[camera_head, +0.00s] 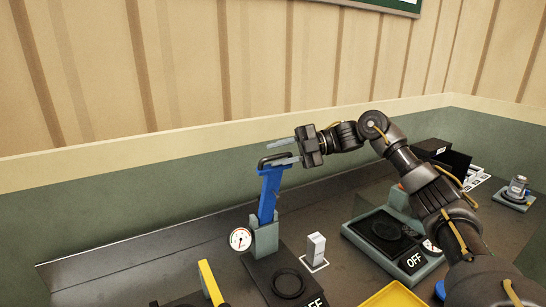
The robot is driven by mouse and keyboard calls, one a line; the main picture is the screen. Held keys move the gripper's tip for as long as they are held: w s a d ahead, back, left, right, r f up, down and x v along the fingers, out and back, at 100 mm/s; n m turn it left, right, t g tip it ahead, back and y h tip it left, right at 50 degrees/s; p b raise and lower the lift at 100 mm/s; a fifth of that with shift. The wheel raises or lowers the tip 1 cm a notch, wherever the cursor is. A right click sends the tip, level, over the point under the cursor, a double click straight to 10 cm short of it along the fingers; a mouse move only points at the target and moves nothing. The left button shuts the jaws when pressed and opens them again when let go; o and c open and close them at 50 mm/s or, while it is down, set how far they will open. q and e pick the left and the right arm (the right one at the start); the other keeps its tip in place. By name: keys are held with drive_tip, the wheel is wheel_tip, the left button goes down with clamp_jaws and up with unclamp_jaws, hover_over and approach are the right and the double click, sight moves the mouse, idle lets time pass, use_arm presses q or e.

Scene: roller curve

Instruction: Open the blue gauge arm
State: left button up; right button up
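The blue gauge arm (269,196) stands nearly upright on its grey hinge block (265,238), with a black handle (270,158) at its top. A round white dial (240,239) sits beside the block. My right gripper (271,154) reaches in from the right at the top of the blue arm. Its two fingers are apart, one above the handle and one close to it. I cannot tell whether either finger touches the handle. My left gripper is not in view.
A black plate marked OFF (261,268) lies in front of the hinge block. A yellow arm (208,281) is at the bottom, left of it. A small grey block (315,247), another OFF device (404,269) and a yellow tray (394,296) stand to the right. A wall closes the back.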

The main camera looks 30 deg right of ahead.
drive_tip(key=b+v, duration=0.1)
drive_tip(key=v, duration=0.8)
drive_tip(key=shift+s+d+r, duration=0.15)
drive_tip(key=shift+s+d, duration=0.05)
drive_tip(key=shift+d, duration=0.05)
drive_tip(key=shift+d, duration=0.15)
